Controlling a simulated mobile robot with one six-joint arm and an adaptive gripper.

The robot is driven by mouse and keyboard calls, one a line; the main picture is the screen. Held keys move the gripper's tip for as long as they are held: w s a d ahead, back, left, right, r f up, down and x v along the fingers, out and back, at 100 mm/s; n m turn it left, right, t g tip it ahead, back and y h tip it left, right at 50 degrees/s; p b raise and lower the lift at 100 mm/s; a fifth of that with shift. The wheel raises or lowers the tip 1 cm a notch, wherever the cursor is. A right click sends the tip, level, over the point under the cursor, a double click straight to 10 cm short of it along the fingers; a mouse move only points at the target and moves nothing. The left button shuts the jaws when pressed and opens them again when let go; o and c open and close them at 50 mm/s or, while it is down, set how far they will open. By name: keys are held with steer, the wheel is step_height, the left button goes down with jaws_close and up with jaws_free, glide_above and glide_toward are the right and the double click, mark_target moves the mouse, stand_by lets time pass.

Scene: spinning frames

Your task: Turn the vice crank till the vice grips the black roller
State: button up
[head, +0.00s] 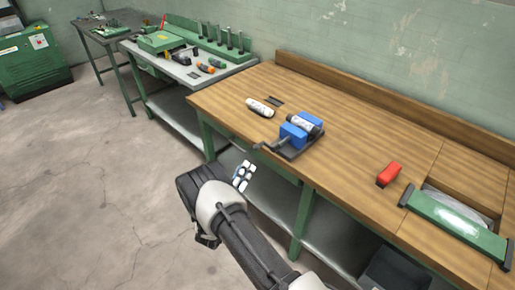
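The vice (291,134) is blue on a dark base and sits near the front edge of the wooden workbench. Its crank (267,146) sticks out to the left, towards the bench edge. A dark roller with a pale label (304,125) lies at the blue jaws; whether they touch it on both sides is too small to tell. My gripper (243,176) is in front of the bench, below and left of the crank and apart from it. Its fingers are small and seen from behind, so I cannot tell whether they are open or shut.
A white roller with dark ends (260,107) and a small dark plate (275,100) lie behind the vice. A red block (389,174) and a green-framed device (457,226) are to the right. A grey bench with tools (187,72) stands at left. The floor at left is clear.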

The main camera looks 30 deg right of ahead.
mark_target(258, 145)
steer(key=b+x, duration=0.2)
steer(key=x, duration=1)
steer(key=shift+w+d+r, duration=0.15)
steer(key=shift+w+d, duration=0.05)
steer(key=shift+d, duration=0.05)
steer(key=shift+c, duration=0.5)
steer(key=shift+s, duration=0.1)
jaws_close()
